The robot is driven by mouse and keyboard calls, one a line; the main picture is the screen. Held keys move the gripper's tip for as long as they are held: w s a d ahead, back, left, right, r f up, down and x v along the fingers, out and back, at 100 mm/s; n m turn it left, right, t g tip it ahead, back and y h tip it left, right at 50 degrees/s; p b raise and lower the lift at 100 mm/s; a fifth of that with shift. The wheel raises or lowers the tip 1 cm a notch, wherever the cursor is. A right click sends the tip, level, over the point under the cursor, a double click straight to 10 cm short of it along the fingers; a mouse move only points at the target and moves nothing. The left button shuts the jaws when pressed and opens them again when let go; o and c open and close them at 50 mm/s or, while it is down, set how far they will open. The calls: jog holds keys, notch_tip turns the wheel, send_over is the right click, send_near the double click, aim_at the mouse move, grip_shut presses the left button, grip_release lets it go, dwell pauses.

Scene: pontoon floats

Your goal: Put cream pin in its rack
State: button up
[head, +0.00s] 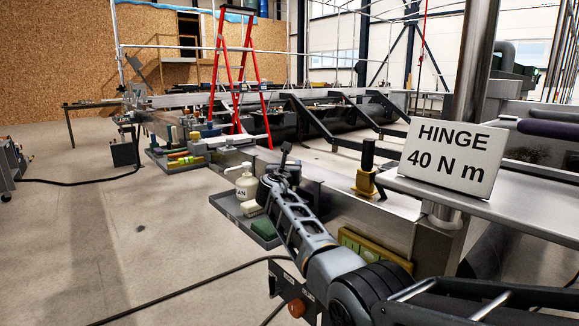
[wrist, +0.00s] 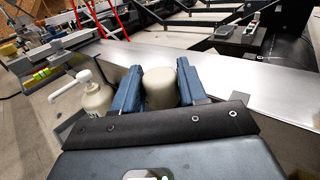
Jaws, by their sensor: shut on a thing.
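The cream pin (wrist: 160,88) is a pale, round-topped cylinder between the two blue fingers of my gripper (wrist: 158,90) in the wrist view. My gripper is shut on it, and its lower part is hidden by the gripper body. In the head view my gripper (head: 280,178) is beside the metal beam, above a grey tray; I cannot make out the pin there. A yellow-green slotted block (head: 362,250) sits low against the beam, partly behind my arm. I cannot tell whether it is the pin's rack.
A white pump bottle (head: 245,182) and a green block (head: 264,229) are in the grey tray (head: 228,208). A black post in a brass holder (head: 365,181) stands on the beam (head: 335,200). A "HINGE 40 N m" sign (head: 450,158) stands right. The floor at left is mostly open.

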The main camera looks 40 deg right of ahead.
jog(key=shift+f+b, duration=3.45)
jog(key=shift+f, duration=0.85)
jog(key=o, duration=1.2)
jog(key=p+v, duration=0.2)
jog(key=v, duration=0.6)
